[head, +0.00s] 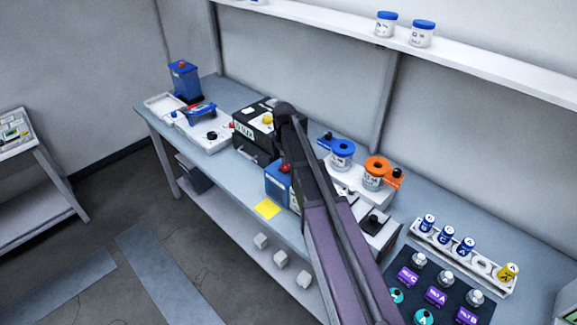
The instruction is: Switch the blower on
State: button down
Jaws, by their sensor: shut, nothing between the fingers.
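I cannot tell for sure which device is the blower. A black box (254,140) with a yellow knob (267,118) and a green-and-white label stands on the bench, left of my arm. A blue box (276,180) with a red button (285,168) on top stands nearer the bench's front edge, partly hidden by my arm. Another blue box (184,80) with a red top part stands at the far left end. No switch position can be read. My arm crosses the middle of the view, and my gripper does not show.
A white device (205,130) with a blue lever sits left of the black box. Blue (342,150) and orange (377,168) ringed jars stand right of my arm. A vial rack (488,285) and a dark mat (455,309) with purple blocks lie at front right. A shelf (480,58) runs above.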

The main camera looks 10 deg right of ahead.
aim_at(285, 168)
jog(key=shift+f+b, duration=1.45)
dwell(1.6)
jog(key=shift+r, duration=0.1)
jog(key=shift+r+p, duration=3.45)
jog(key=shift+p, duration=0.15)
jog(key=shift+s, duration=0.2)
